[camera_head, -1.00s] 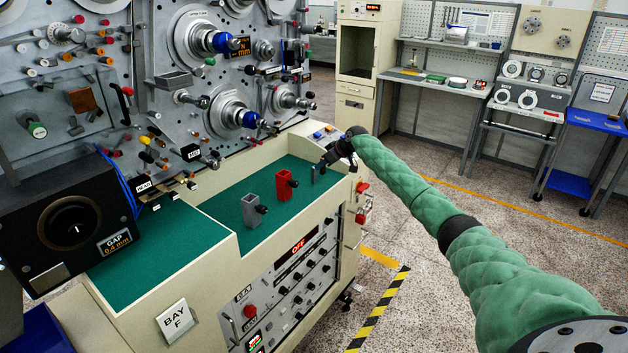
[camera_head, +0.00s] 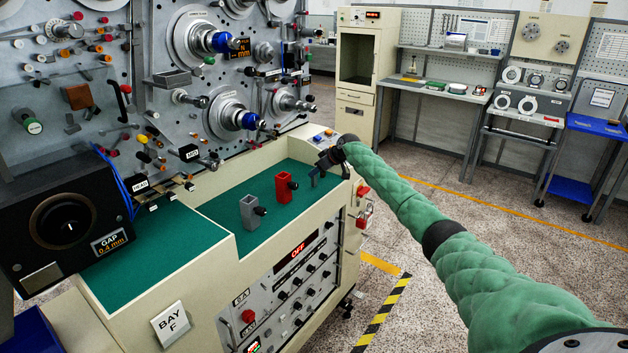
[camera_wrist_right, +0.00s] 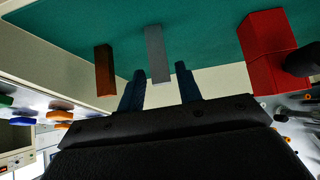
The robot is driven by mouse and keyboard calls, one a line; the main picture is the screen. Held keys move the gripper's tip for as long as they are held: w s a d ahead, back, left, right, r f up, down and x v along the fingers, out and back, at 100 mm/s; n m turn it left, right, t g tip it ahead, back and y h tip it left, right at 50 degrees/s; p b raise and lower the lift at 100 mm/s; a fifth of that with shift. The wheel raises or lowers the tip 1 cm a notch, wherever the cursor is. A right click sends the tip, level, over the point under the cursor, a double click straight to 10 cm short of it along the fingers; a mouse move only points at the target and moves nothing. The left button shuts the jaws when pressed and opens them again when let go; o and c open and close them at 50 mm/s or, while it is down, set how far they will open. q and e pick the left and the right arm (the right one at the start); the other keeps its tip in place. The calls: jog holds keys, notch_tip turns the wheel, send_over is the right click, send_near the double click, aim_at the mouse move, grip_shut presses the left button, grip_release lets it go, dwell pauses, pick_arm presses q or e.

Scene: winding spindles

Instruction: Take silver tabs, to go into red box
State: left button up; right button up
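A silver tab (camera_wrist_right: 154,50) stands on the green mat in the right wrist view. My right gripper (camera_wrist_right: 160,68) is open, with one dark fingertip on each side of the tab's near end; a gap shows on both sides. The red box (camera_head: 284,187), open-topped with a black knob, stands on the mat left of my right gripper (camera_head: 318,176) in the head view; it also shows at the right of the wrist view (camera_wrist_right: 268,50). The tab is not clear in the head view, close to the dark gripper. My left gripper is not in view.
A grey box (camera_head: 248,212) with a black knob stands left of the red box. A brown-orange block (camera_wrist_right: 105,70) stands beside the silver tab. The green mat (camera_head: 222,208) lies in a recess with a raised cream rim. The machine panel with spindles rises behind.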

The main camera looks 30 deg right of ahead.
jog(key=shift+c, duration=0.2)
jog(key=c, duration=0.6)
jog(key=shift+o, duration=0.2)
jog(key=shift+r, duration=0.2)
jog(key=shift+r+p, duration=0.8)
jog(key=shift+r, duration=1.05)
jog(key=s+d+p, duration=0.2)
jog(key=s+d, duration=0.3)
jog(key=s, duration=0.6)
jog(key=shift+p, duration=0.4)
